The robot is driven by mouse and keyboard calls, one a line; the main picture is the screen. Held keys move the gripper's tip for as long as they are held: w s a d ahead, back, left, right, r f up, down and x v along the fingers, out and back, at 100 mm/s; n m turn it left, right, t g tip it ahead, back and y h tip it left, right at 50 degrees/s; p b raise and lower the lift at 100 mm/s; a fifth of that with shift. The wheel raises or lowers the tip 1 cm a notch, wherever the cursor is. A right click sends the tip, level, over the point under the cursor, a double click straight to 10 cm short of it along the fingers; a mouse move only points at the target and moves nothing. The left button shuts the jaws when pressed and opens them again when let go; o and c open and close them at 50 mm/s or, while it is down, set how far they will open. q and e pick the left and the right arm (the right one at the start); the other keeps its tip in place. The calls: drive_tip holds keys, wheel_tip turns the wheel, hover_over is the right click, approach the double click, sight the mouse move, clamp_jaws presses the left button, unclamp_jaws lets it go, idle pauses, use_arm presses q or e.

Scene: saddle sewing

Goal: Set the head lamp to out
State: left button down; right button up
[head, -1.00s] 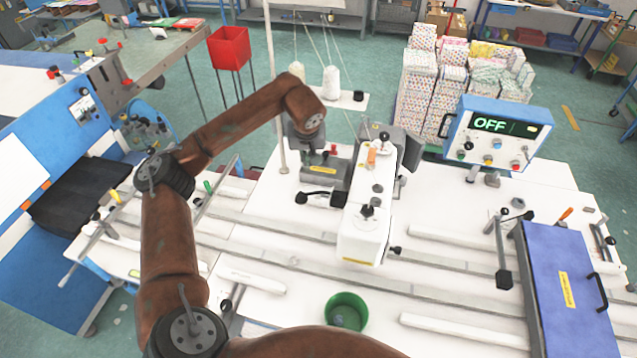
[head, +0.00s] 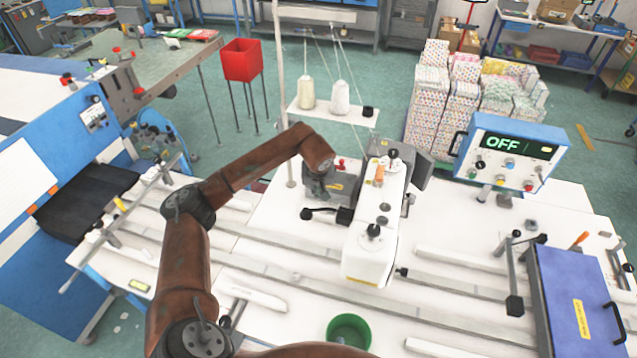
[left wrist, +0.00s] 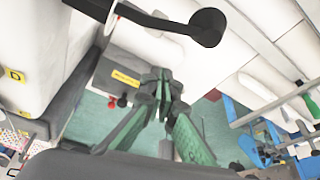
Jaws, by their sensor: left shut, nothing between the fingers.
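The white sewing head (head: 366,245) stands mid-table in the head view, with black knobs and an orange part on top. I cannot tell which part of it is the head lamp. A black-ended lever (head: 322,211) sticks out of its left side; its black knob is large in the left wrist view (left wrist: 208,27). My left gripper (head: 320,188) is low beside the head's rear left, over a grey block with a yellow label (left wrist: 122,79). Its fingers (left wrist: 160,90) are shut and empty; contact with the block is unclear. My right gripper is not in view.
The blue control box (head: 510,152) at the right reads OFF and has several knobs. Thread cones (head: 340,98) stand on a shelf behind the head. A green bin (head: 349,332) is in front, and a blue hinged panel (head: 578,300) is at right.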

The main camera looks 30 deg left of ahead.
use_arm(q)
drive_tip(key=s, duration=0.1)
drive_tip(key=s+d+p, duration=0.1)
drive_tip(key=s+d, duration=0.1)
drive_tip(key=shift+s+f, duration=0.2)
drive_tip(key=shift+f, duration=0.05)
drive_tip(key=shift+s+d+f+b, duration=0.15)
drive_tip(key=shift+s+d+b, duration=0.1)
drive_tip(key=shift+s+b, duration=0.25)
drive_tip(key=shift+s+d, duration=0.15)
